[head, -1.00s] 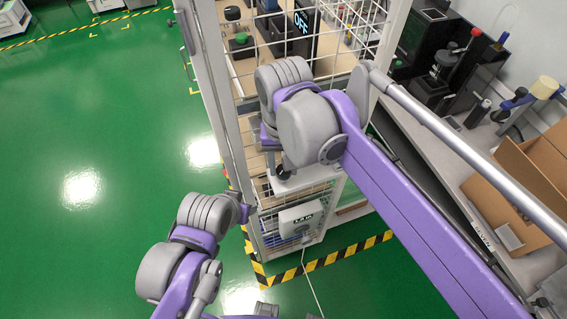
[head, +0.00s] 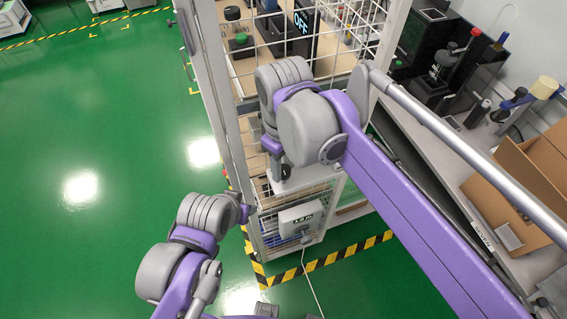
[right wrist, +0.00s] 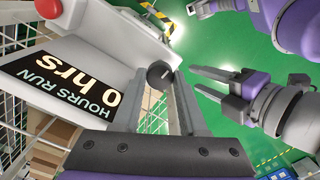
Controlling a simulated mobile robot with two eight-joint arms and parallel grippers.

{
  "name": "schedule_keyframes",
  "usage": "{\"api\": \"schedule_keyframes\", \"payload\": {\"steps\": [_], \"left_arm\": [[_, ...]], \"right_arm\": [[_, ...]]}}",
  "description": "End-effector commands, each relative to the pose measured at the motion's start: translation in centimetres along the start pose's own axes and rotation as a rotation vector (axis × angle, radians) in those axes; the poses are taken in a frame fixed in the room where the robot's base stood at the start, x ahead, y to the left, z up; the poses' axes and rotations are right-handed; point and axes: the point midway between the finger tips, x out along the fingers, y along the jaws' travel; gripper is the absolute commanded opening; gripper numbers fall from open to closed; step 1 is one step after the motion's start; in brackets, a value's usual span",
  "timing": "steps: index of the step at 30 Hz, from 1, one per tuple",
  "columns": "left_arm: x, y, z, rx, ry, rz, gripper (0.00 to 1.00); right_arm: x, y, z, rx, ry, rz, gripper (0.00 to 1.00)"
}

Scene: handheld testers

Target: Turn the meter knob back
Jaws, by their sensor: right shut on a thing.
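In the right wrist view, a white meter (right wrist: 62,60) with a black display reading "HOURS RUN 0 hrs" (right wrist: 60,82) stands at the left. Its small dark round knob (right wrist: 158,74) sits between the fingertips of my right gripper (right wrist: 160,84), which is shut on it. In the head view my right gripper (head: 284,171) is mostly hidden under its own arm, and the knob cannot be made out. My left gripper (right wrist: 208,80) shows beyond the right one, with a gap between its fingers and nothing in them; it is apart from the meter.
A white wire rack (head: 240,130) stands around the work spot. A black panel reading "OFF" (head: 302,28) and a green button (head: 241,39) are on its upper shelf. A white box (head: 301,216) is low down. A cardboard box (head: 520,200) is at right.

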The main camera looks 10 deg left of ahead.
Motion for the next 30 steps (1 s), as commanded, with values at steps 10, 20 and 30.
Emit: {"api": "schedule_keyframes", "payload": {"steps": [10, 20, 30], "left_arm": [[0.0, 0.0, 0.0, 0.0, 0.0, 0.0, 0.5], [0.0, 0.0, 0.0, 0.0, 0.0, 0.0, 0.5], [0.0, 0.0, 0.0, 0.0, 0.0, 0.0, 0.5]], "right_arm": [[0.01, 0.0, 0.03, -0.082, -0.001, 0.0, 0.0], [0.01, 0.0, 0.03, -0.087, -0.001, 0.0, 0.0], [0.01, 0.01, 0.02, -0.086, -0.001, 0.0, 0.72]]}}
